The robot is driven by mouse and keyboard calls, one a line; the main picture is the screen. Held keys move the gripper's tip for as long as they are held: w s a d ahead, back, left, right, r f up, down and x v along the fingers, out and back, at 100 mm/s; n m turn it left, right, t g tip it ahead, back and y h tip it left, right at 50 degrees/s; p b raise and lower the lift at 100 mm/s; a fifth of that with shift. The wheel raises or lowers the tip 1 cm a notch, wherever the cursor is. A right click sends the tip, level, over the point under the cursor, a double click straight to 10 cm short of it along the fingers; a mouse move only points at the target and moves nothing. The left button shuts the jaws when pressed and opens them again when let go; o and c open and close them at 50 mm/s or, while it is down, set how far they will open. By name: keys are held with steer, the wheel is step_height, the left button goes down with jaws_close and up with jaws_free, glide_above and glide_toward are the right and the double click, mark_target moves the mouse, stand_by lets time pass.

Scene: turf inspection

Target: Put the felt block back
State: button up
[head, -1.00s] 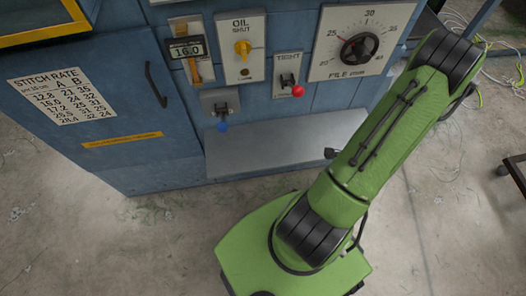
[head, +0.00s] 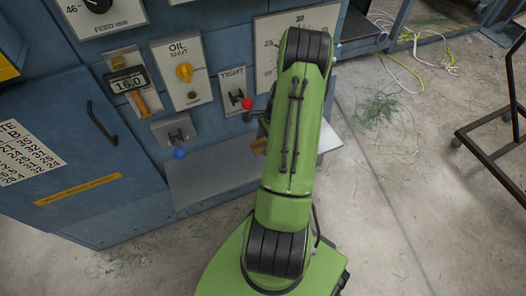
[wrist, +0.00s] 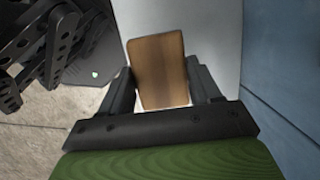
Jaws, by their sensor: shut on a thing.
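The brown felt block (wrist: 157,70) is between the two fingers of my gripper (wrist: 158,88) in the wrist view, and the gripper is shut on it. A small brown part of the block (head: 260,146) shows beside my green arm in the head view, over the grey metal ledge (head: 208,172) of the blue machine. My arm hides most of the gripper there. In the wrist view the pale ledge (wrist: 210,35) lies behind the block. I cannot tell whether the block touches it.
The blue machine front carries an oil valve with a yellow knob (head: 184,71), a lever with a red ball (head: 246,104) and one with a blue ball (head: 180,153). A dark wheeled frame (head: 485,130) stands at the right. Loose yellow-green strands (head: 425,45) lie on the floor.

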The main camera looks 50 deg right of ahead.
mark_target(263, 150)
steer(key=shift+w+d+f+b, duration=0.15)
steer(key=shift+w+f+b, duration=0.15)
steer(key=shift+f, duration=0.15)
steer(key=shift+w+d+f+b, duration=0.15)
steer(key=shift+w+f, duration=0.1)
steer(key=shift+f, duration=0.2)
step_height(263, 150, down, 5)
steer(key=b, duration=0.2)
steer(key=shift+f+b, duration=0.2)
steer(key=shift+b, duration=0.15)
steer(key=shift+w+d+f, duration=0.1)
steer(key=shift+w+d, duration=0.05)
steer(key=shift+r, duration=0.2)
steer(key=shift+f, duration=0.1)
steer(key=o, duration=1)
steer(key=p+v, duration=0.4)
steer(key=v, duration=0.8)
